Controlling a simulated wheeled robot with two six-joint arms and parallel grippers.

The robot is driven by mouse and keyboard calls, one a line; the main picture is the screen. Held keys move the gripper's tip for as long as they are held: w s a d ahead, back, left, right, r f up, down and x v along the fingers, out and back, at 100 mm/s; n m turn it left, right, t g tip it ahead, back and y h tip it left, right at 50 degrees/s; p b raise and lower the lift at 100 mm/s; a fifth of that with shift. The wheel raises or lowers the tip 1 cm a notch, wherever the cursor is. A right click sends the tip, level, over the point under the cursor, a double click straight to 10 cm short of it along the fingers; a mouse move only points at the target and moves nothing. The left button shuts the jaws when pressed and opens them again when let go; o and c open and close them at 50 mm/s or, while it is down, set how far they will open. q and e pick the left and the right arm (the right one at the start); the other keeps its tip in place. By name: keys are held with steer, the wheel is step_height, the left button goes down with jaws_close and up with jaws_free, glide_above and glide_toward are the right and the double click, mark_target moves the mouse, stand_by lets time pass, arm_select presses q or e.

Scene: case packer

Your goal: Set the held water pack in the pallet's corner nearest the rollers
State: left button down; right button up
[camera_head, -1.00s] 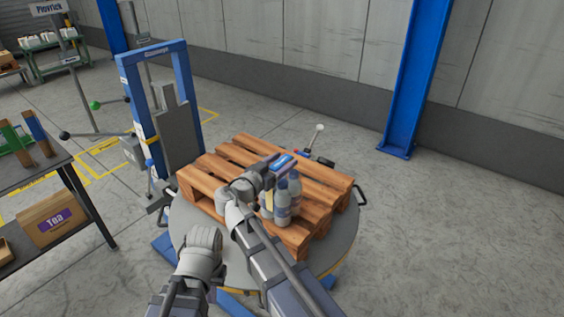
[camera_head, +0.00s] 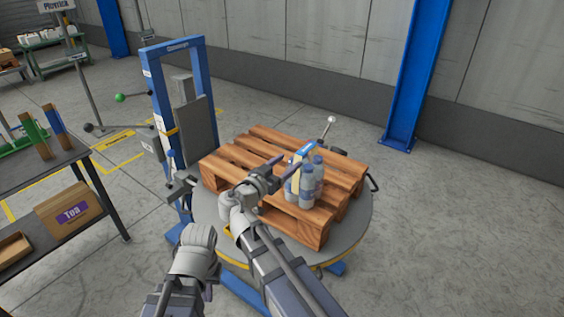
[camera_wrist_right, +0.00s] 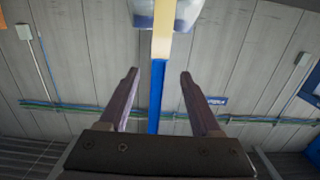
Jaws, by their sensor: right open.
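The water pack (camera_head: 311,190), several clear bottles with blue-grey labels and a cream and blue strip, stands upright on the wooden pallet (camera_head: 248,142), near its front right edge. My right gripper (camera_head: 284,166) is open, just left of the pack's upper part in the head view. In the right wrist view its fingers (camera_wrist_right: 159,75) are spread, with a gap on each side of the strip. A bottle of the pack (camera_wrist_right: 180,14) shows at the top there. My left gripper (camera_head: 208,290) is low in front of the turntable; its fingers are not clear.
The pallet lies on a round grey turntable (camera_head: 352,228). A blue-framed machine mast (camera_head: 161,100) stands behind left. A dark table (camera_head: 70,160) with a box marked Tea (camera_head: 70,212) below is at left. The rest of the pallet top is bare. I cannot make out the rollers.

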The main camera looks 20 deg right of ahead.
steer(key=shift+d+f, duration=0.1)
steer(key=s+a+f+n+g+y, duration=0.2)
steer(key=s+f+n+g+y, duration=0.1)
steer(key=s+f, duration=0.3)
steer(key=s+a+f+n+g+y, duration=0.2)
steer(key=s+f+n+g+y, duration=0.15)
steer(key=f, duration=0.45)
steer(key=s+a+f+n+g+y, duration=0.2)
steer(key=s+a+f+n+y, duration=0.1)
steer(key=s+a, duration=0.3)
steer(key=s+a+f+n+g+y, duration=0.2)
steer(key=s+a+f+n+y, duration=0.1)
steer(key=s+a, duration=0.3)
steer(key=shift+f+n, duration=0.25)
steer(key=shift+n, duration=0.6)
steer(key=shift+g, duration=0.25)
